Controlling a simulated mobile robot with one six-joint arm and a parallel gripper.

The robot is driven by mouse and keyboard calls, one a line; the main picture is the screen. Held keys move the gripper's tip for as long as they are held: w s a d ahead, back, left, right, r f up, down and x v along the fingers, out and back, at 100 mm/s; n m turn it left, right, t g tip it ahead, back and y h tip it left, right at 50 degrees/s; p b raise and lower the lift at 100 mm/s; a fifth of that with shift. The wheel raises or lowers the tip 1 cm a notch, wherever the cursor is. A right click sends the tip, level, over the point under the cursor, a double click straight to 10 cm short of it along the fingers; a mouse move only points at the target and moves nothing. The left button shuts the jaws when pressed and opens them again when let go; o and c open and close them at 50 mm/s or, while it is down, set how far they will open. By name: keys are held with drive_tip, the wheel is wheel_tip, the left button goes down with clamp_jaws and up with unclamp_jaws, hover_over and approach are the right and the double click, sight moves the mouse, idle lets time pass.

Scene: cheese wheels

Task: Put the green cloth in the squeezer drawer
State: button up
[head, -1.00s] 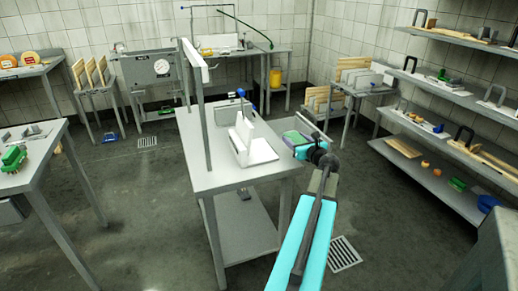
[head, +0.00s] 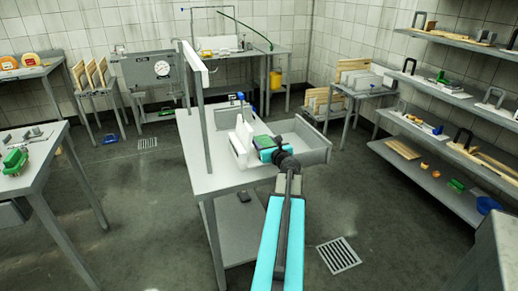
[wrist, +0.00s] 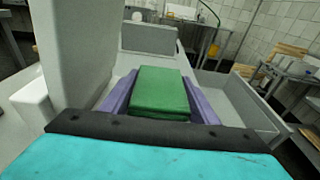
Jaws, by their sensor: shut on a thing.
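The green cloth (wrist: 160,90), a flat folded block, is held between the two purple fingers of my gripper (wrist: 160,92). In the head view the cloth (head: 262,141) and my gripper (head: 264,148) are at the right side of the central table, beside the white upright plates of the squeezer (head: 243,135). The grey drawer (head: 318,157) is pulled out to the right and looks empty where its inside shows. It also shows right of the cloth in the wrist view (wrist: 240,108). The gripper is at the drawer's left part; its height above the floor is unclear.
The central table (head: 205,165) has a tall post and rail on its left. In the wrist view a large white upright plate (wrist: 75,50) stands close on the left. Wall shelves (head: 440,165) are at the right. The floor around the table is mostly clear.

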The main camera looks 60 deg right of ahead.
drive_tip(key=shift+w+a, duration=0.25)
drive_tip(key=shift+w, duration=0.3)
drive_tip(key=shift+w+a+f, duration=0.15)
drive_tip(key=shift+w+f, duration=0.2)
drive_tip(key=shift+f, duration=0.2)
drive_tip(key=shift+w+a+f, duration=0.15)
drive_tip(key=shift+w+f, duration=0.15)
drive_tip(key=shift+f, duration=0.8)
drive_tip(key=shift+f, duration=0.25)
drive_tip(key=o, duration=1.1)
